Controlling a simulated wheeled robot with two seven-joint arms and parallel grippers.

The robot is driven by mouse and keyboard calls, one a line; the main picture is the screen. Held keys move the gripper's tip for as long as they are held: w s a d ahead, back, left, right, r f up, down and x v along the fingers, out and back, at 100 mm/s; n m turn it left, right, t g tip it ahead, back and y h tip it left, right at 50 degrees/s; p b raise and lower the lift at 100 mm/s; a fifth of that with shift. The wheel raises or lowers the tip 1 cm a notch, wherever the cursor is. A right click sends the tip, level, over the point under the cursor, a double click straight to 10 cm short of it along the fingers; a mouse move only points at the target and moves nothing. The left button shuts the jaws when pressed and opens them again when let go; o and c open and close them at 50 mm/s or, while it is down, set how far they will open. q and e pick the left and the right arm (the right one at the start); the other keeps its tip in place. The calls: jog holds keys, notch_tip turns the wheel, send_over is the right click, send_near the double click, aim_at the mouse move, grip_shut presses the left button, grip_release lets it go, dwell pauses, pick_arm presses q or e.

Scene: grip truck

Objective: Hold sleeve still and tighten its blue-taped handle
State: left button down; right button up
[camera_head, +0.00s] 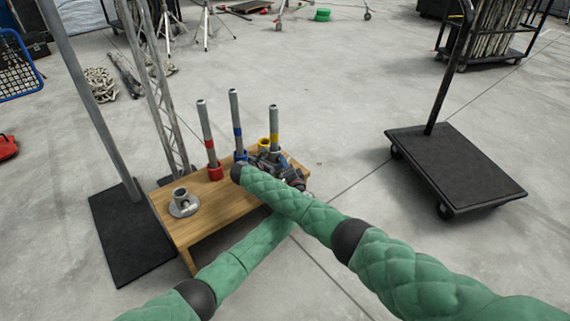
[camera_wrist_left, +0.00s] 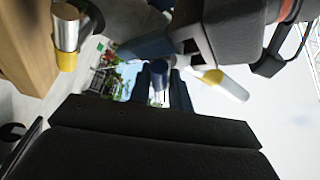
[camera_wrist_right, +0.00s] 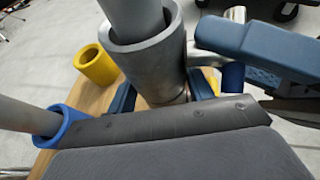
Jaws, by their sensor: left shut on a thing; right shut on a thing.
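The grey sleeve (camera_wrist_right: 155,65) stands upright in the right wrist view with a grey pipe (camera_wrist_right: 137,15) inside it. My right gripper (camera_wrist_right: 165,103) has its blue fingers on either side of the sleeve and is shut on it. The silver handle with blue tape (camera_wrist_right: 232,75) shows just right of the sleeve, under a finger of my left gripper. In the left wrist view my left gripper (camera_wrist_left: 160,90) is shut on the blue-taped handle (camera_wrist_left: 158,76). In the head view my arms partly hide both grippers and the handle.
The wooden bench (camera_head: 208,232) bears a red-taped pipe (camera_head: 205,130) in a red collar, a blue-taped pipe (camera_head: 235,110) in a blue collar, an empty yellow collar (camera_wrist_right: 97,65) and a flanged metal base (camera_head: 184,205). A black cart (camera_head: 460,170) stands at right on open floor.

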pick_arm(q)
jog(key=shift+f, duration=0.2)
jog(key=c, duration=1.4)
grip_release()
jog(key=v, duration=1.2)
jog(key=shift+r, duration=0.1)
jog(key=shift+c, duration=0.6)
